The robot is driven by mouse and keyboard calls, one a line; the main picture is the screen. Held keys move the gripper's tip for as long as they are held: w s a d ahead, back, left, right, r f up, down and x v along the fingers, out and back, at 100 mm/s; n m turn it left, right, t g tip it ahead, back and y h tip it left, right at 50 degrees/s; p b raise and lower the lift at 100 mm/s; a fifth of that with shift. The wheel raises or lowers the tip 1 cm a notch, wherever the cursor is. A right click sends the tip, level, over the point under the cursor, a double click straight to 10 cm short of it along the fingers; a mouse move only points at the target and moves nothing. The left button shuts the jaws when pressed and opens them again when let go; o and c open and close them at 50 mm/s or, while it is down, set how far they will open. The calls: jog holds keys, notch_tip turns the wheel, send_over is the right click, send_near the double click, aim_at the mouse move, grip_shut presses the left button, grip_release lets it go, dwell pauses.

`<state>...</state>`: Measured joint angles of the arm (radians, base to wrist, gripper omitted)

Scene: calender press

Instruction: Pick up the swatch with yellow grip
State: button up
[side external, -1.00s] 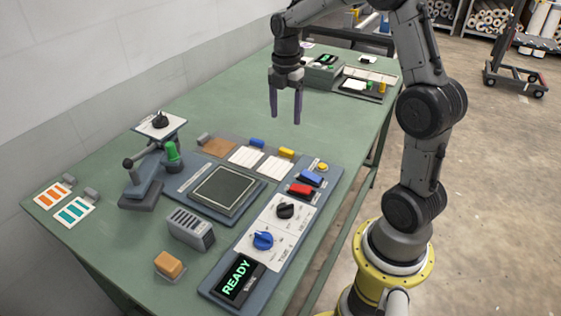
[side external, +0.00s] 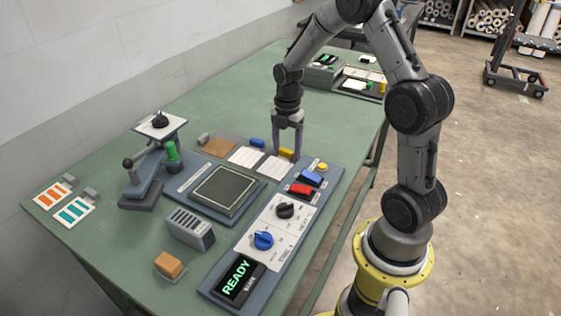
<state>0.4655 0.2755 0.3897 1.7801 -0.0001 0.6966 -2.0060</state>
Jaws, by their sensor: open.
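The fingertips are low, near the panel. I cannot tell whether they touch the grip. A similar white swatch (side external: 246,156) with a blue grip (side external: 257,143) lies just to the left.
A brown swatch (side external: 217,147) lies farther left. Blue (side external: 309,178) and red (side external: 300,190) buttons sit close on the right. The press (side external: 154,166) with a green handle stands at left. The green table (side external: 222,104) is clear behind.

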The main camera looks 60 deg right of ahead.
jog(key=c, duration=1.1)
jog(key=shift+r, duration=0.15)
